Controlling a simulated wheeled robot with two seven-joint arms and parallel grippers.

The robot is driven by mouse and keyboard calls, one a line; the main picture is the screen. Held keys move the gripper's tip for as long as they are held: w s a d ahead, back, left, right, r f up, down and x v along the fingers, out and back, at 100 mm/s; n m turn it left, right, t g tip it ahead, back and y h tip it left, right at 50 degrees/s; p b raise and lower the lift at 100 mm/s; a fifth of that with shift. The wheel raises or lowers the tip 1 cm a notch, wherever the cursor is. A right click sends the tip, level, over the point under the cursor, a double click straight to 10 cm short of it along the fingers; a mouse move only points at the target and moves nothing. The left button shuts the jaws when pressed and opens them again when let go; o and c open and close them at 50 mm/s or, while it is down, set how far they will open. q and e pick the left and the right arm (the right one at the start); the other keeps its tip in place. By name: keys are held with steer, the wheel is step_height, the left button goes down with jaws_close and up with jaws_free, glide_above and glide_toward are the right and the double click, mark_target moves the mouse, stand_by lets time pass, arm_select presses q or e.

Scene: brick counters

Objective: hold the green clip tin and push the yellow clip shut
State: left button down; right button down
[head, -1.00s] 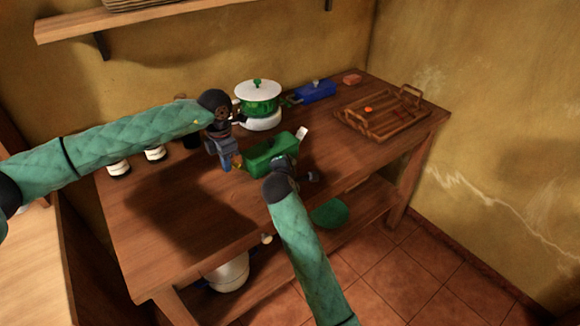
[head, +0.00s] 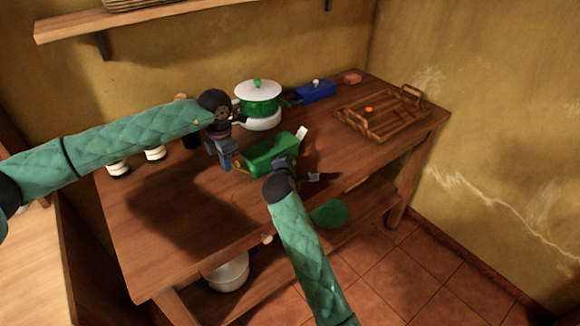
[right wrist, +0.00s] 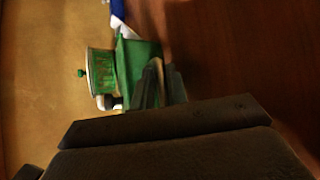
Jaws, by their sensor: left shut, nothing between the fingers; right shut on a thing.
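The green clip tin (head: 268,153) sits on the wooden counter in the middle of the head view. My right gripper (head: 284,166) is shut on its near side; the right wrist view shows the fingers (right wrist: 158,82) at the tin (right wrist: 136,62). The yellow clip (head: 239,166) is at the tin's left end, small and partly hidden. A white clip (head: 302,132) sticks up at the right end. My left gripper (head: 232,164) is shut and empty, right beside the yellow clip. I cannot tell whether it touches the clip, or how far the clip is closed.
A green and white pot (head: 258,98) stands just behind the tin. A blue tin (head: 315,92) and a wooden tray (head: 382,116) are further right. White-banded jars (head: 155,153) stand left, under my left arm. The counter's front left (head: 170,255) is bare.

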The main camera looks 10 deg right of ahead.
mark_target(242, 168)
arm_select(q)
steer(key=shift+w+d, duration=0.1)
steer(key=shift+d, duration=0.1)
steer(key=shift+w+d+f, duration=0.1)
steer(key=shift+w+d, duration=0.5)
steer(key=shift+d, duration=0.4)
steer(key=shift+w+d, duration=0.6)
steer(key=shift+d, duration=0.35)
step_height(242, 168, up, 8)
steer(key=a, duration=0.1)
steer(key=shift+s, duration=0.3)
stand_by(0.3)
steer(key=w+d+r+m+g+y, duration=0.1)
steer(key=w+d+r+m, duration=0.1)
steer(key=d+m, duration=0.3)
steer(key=w+d+r+m+g+y, duration=0.1)
steer(key=w+d+m, duration=0.3)
steer(key=m, duration=0.8)
steer(key=shift+w+d+r+y, duration=0.25)
steer(key=shift+d+r+y, duration=0.15)
steer(key=shift+d+y, duration=0.3)
